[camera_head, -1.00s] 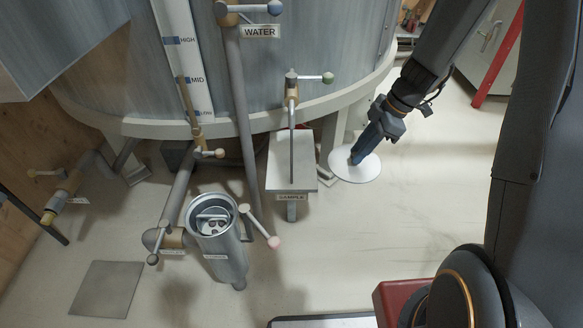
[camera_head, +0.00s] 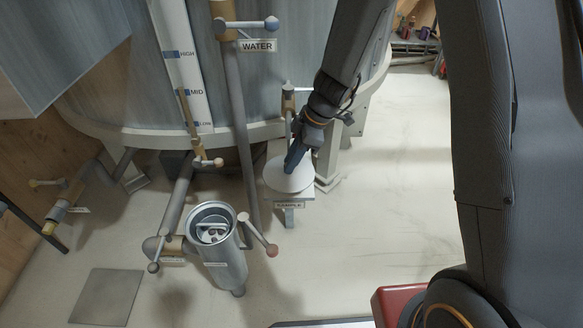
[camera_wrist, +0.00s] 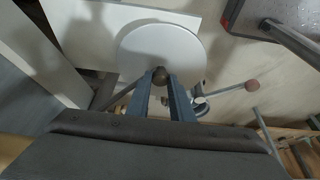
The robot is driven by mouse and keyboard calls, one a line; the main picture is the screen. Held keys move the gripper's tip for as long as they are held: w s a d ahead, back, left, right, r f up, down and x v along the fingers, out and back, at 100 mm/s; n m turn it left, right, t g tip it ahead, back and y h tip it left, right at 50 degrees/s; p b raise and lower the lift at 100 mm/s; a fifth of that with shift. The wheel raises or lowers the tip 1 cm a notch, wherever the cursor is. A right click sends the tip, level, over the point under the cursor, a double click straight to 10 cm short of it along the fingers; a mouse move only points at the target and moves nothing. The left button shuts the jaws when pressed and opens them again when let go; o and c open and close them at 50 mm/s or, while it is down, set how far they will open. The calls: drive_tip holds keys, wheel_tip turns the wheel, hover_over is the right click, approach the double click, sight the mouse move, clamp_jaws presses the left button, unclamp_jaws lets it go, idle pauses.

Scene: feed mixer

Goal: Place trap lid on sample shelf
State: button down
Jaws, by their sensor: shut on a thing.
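The trap lid (camera_head: 275,180) is a white round disc with a dark knob. My gripper (camera_head: 291,168) is shut on that knob. In the wrist view, the fingers (camera_wrist: 160,80) pinch the knob, with the lid (camera_wrist: 165,45) spread out beyond them. The sample shelf (camera_head: 307,194) is a small pale plate on a post, labelled SAMPLE. The lid overlaps most of the shelf in the head view, and the shelf (camera_wrist: 85,15) shows behind the lid in the wrist view. I cannot tell whether the lid touches the shelf.
An open metal trap cylinder (camera_head: 221,255) stands left of the shelf, with a lever handle (camera_head: 258,232) beside it. A sample valve (camera_head: 288,100) and the tank (camera_head: 270,70) rise behind the shelf. A vertical pipe (camera_head: 243,130) stands close left. The floor to the right is clear.

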sight(303, 176)
drive_tip(key=shift+f, duration=1.75)
drive_tip(key=shift+f, duration=0.2)
drive_tip(key=c, duration=1.6)
unclamp_jaws()
drive_tip(key=shift+o, duration=0.2)
drive_tip(key=shift+r, duration=0.2)
